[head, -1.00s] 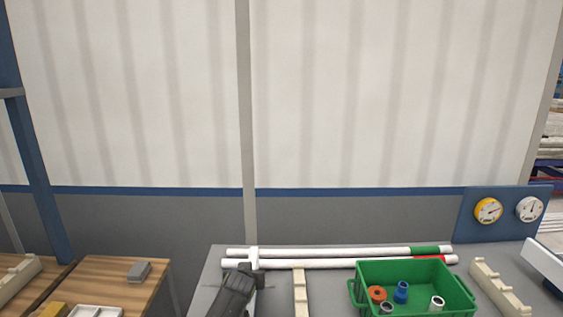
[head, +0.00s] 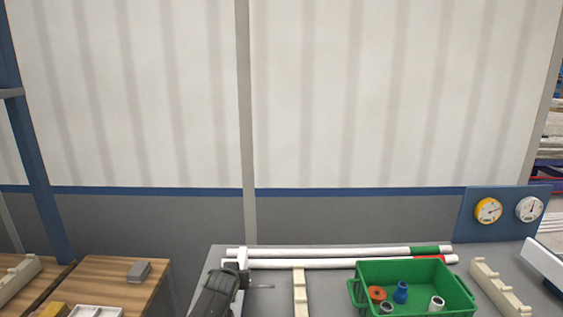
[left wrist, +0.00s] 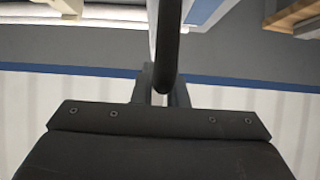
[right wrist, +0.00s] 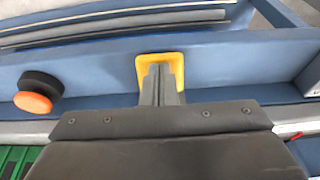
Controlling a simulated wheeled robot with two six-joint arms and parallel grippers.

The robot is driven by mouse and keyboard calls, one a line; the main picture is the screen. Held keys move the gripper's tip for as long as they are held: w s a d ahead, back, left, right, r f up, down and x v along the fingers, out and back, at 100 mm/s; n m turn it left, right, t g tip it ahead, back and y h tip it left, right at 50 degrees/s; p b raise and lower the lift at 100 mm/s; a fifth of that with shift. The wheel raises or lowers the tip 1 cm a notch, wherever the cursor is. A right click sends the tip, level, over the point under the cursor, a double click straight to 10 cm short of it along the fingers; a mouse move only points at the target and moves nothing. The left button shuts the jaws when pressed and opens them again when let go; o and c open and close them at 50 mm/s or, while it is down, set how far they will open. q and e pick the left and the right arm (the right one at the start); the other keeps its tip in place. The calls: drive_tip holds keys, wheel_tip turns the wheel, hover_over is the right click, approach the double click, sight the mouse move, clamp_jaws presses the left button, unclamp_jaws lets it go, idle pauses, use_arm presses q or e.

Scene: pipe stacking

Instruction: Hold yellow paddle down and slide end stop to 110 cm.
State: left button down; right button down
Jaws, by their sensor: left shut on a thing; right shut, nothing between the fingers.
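The yellow paddle (right wrist: 143,68) shows in the right wrist view against a blue rail. My right gripper (right wrist: 161,72) is shut and empty, its fingertips over the paddle's face; whether they press it down I cannot tell. The end stop (head: 242,258) is a small white upright piece at the left end of the white pipes in the head view. My left gripper (head: 240,275) is at it, shut. In the left wrist view a black rod (left wrist: 168,45) runs between the left fingers (left wrist: 160,90), apparently the end stop's handle. No centimetre marks are readable.
Two white pipes (head: 330,252) with green and red ends lie along the bench back. A green bin (head: 408,268) holds several fittings. Cream racks (head: 300,290) stand on the bench. A black and orange button (right wrist: 35,95) is left of the paddle. A wooden table (head: 110,275) is at left.

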use_arm(q)
drive_tip(key=shift+a+f, duration=0.1)
drive_tip(key=shift+a, duration=2.8)
use_arm(e)
drive_tip(key=shift+r, duration=1.95)
use_arm(q)
drive_tip(key=c, duration=1.2)
unclamp_jaws()
drive_tip(key=shift+w+d, duration=0.1)
use_arm(e)
drive_tip(key=shift+w, duration=0.1)
use_arm(q)
drive_tip(key=shift+o, duration=0.2)
drive_tip(key=v, duration=0.7)
